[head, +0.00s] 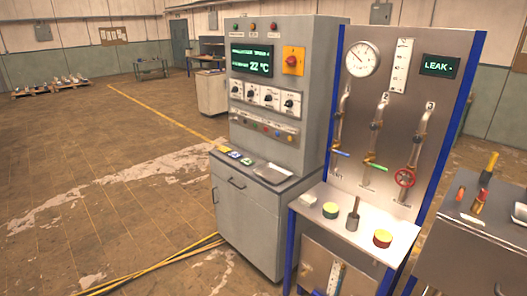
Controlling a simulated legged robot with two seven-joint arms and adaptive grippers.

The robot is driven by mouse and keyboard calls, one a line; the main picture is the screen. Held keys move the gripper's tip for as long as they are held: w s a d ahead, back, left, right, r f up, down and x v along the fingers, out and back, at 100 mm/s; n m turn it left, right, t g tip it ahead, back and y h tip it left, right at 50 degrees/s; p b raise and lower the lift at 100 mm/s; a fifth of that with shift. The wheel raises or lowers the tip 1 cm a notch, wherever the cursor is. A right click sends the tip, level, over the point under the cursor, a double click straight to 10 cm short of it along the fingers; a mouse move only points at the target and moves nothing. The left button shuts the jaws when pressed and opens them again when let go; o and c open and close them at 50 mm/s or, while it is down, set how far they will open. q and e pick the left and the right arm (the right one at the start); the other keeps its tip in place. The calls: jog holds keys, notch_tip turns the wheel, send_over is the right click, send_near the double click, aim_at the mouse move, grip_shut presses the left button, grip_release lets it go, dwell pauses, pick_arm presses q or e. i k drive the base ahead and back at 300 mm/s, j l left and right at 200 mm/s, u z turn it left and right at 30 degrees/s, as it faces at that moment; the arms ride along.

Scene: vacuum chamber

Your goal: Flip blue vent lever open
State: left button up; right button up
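The blue vent lever (340,153) is a small handle on the left pipe of the upright metal panel (350,110). It sticks out close to level, tilting slightly down to the right. A green lever (375,167) sits on the middle pipe and a red handwheel (404,177) on the right pipe. Neither of my grippers shows in the head view, so nothing of mine is seen at the lever.
A grey control cabinet (262,100) stands left of the panel. The panel's shelf (340,228) holds yellow-green and red-yellow round pieces and a dark upright tool. A metal cart (460,245) with tools stands at right. The floor at left is open; yellow cables lie near the cabinet.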

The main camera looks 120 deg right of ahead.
aim_at(342, 154)
jog(key=j+z, duration=0.15)
jog(key=z, duration=2.2)
